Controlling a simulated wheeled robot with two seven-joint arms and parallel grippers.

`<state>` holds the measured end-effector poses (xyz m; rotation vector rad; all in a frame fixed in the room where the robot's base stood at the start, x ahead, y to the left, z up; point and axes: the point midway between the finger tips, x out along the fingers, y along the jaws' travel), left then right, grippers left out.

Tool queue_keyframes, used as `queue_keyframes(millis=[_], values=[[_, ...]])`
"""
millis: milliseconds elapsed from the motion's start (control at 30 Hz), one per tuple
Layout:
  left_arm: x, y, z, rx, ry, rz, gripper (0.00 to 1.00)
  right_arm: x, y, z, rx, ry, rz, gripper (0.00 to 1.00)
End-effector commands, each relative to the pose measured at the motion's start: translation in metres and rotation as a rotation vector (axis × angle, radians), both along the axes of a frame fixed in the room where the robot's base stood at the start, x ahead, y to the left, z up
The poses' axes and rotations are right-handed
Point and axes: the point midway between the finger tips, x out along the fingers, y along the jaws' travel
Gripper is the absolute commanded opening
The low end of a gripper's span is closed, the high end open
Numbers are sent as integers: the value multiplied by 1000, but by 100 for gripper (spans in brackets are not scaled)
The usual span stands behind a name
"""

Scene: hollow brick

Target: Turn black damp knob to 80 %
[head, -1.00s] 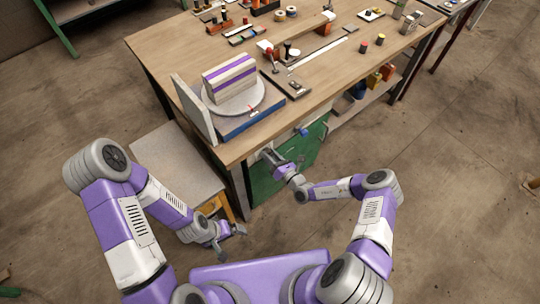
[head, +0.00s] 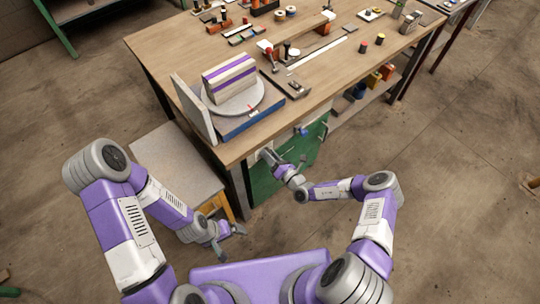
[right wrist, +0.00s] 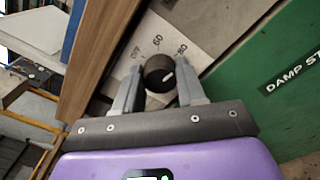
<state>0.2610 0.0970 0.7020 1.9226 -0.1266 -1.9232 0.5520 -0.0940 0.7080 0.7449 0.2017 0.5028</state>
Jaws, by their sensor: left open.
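The black knob (right wrist: 160,73) sits on a pale dial plate (right wrist: 207,27) in the right wrist view. The plate shows OFF and 60, with another number to the right. In the head view my right gripper (head: 268,158) is at the front of the green cabinet (head: 270,180). My left gripper (head: 229,238) is open and empty, low beside the stool.
A green panel (right wrist: 275,85) reading DAMP ST lies right of the dial. A wooden edge (right wrist: 100,50) runs close on the left. The workbench (head: 190,50) holds a round plate with a striped block and several tools. The grey-topped stool (head: 175,170) stands at left.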

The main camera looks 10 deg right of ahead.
Motion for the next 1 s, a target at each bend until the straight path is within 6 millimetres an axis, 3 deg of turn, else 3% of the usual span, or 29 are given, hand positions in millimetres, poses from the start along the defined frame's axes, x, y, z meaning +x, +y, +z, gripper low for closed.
queue_keyframes(millis=[33, 167, 467, 1000], values=[[0, 0, 0, 0, 0, 0, 100, -1, 0, -1, -1, 2, 1, 47], [0, 0, 0, 0, 0, 0, 100, 0, 0, -1, -1, 1, 0, 65], [0, 0, 1, 0, 0, 0, 100, -2, -1, 0, -2, 1, 0, 65], [0, 0, 13, 0, 0, 0, 100, -63, -37, 0, -1, 2, -1, 65]])
